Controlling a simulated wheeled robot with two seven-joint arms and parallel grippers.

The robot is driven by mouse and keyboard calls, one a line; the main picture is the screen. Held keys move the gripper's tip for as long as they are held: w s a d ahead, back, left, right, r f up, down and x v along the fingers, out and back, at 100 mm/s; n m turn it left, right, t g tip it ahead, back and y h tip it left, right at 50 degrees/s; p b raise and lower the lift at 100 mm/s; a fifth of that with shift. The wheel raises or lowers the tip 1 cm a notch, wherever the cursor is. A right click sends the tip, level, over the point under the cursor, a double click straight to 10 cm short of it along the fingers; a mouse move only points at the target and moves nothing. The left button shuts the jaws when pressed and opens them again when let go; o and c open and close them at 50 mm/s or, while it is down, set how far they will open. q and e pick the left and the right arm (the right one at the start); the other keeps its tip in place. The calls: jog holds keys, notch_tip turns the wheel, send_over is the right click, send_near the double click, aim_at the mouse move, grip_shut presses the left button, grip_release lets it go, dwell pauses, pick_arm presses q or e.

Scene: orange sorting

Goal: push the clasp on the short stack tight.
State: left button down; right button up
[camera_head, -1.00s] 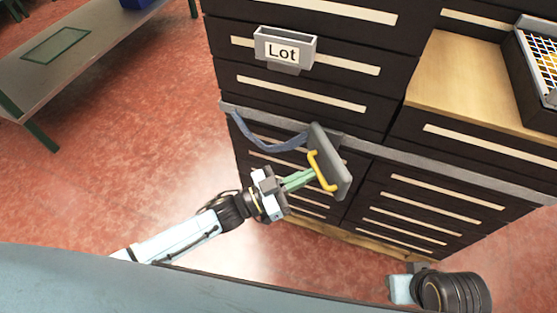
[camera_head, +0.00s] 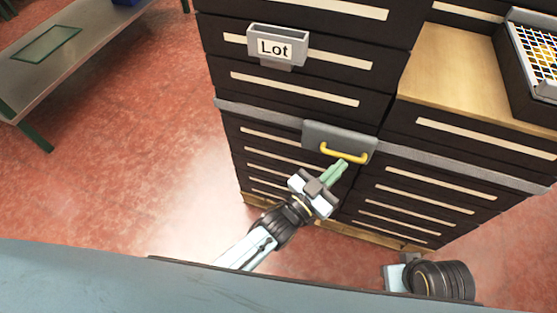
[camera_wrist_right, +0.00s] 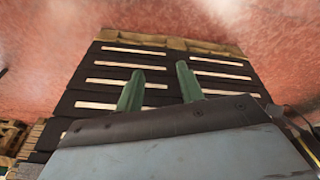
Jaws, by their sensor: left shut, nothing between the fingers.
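The clasp (camera_head: 313,136) is a grey plate with a yellow handle (camera_head: 345,156). It lies against the front of the dark crate stacks, in line with the grey strap (camera_head: 455,166). The strap looks straight on both sides of it. My left gripper (camera_head: 340,170) is shut and empty, its green fingertips just below the yellow handle; I cannot tell whether they touch it. The short stack (camera_head: 440,125) has a wooden top (camera_head: 450,80). My right gripper (camera_wrist_right: 158,82) is open and empty in the right wrist view, its green fingers apart, pointing towards dark crates.
A holder marked "Lot" (camera_head: 277,46) hangs on the taller stack (camera_head: 300,100). A black crate (camera_head: 515,80) with a grid sits on the wooden top. The stacks stand on a wooden pallet (camera_head: 372,240). A metal table (camera_head: 60,68) stands at upper left, with clear red floor between.

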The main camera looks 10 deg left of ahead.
pick_arm(q)
jog(key=shift+w+d, duration=0.2)
jog(key=shift+d, duration=0.1)
pick_arm(e)
jog(key=shift+s+a+r, duration=0.25)
jog(key=shift+s+a, duration=0.1)
